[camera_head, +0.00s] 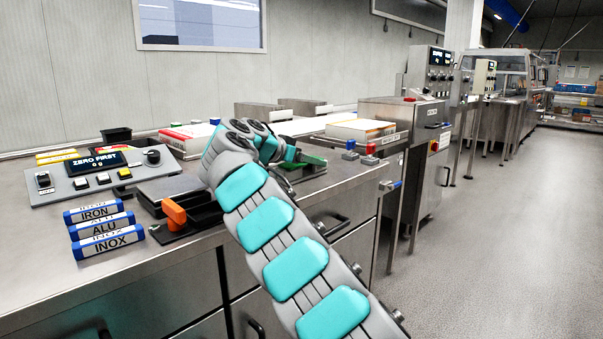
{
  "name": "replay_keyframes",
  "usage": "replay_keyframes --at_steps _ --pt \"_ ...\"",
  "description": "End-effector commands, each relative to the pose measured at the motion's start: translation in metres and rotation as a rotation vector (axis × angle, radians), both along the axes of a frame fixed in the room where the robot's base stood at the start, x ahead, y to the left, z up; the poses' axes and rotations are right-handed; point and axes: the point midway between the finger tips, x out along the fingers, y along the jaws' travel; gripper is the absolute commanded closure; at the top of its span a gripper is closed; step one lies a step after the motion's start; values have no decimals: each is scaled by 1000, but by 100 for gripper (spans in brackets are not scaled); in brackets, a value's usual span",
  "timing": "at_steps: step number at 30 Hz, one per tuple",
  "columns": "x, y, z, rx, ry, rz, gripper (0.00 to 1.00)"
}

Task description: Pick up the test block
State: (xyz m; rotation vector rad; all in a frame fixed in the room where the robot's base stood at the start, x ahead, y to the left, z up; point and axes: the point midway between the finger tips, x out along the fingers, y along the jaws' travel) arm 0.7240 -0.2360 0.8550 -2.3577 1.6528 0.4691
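Three blue-ended blocks with white labels stand in a row on the steel bench: the IRON block (94,210), the ALU block (101,225) and the INOX block (107,243). The task does not say which is the test block. My arm reaches up from the lower right and bends over the bench. My gripper (307,160) is at its far end, small and partly hidden by the arm, to the right of the blocks and well apart from them. A green part shows there. I cannot tell whether the fingers are open or hold anything.
A control panel (60,185) reading "ZERO FIRST" stands behind the blocks. An orange block (174,212) sits on a black holder right of them. A boxed stack (360,130) and small coloured blocks lie further right. The floor at right is clear.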

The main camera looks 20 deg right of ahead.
Motion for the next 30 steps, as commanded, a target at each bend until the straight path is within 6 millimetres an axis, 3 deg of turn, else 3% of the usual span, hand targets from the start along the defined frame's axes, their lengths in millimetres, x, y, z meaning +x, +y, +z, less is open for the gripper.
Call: replay_keyframes --at_steps 2,16,30 --pt "0 0 0 0 0 0 46" --pt "0 0 0 1 1 -1 99" --pt "0 0 3 0 0 0 100"
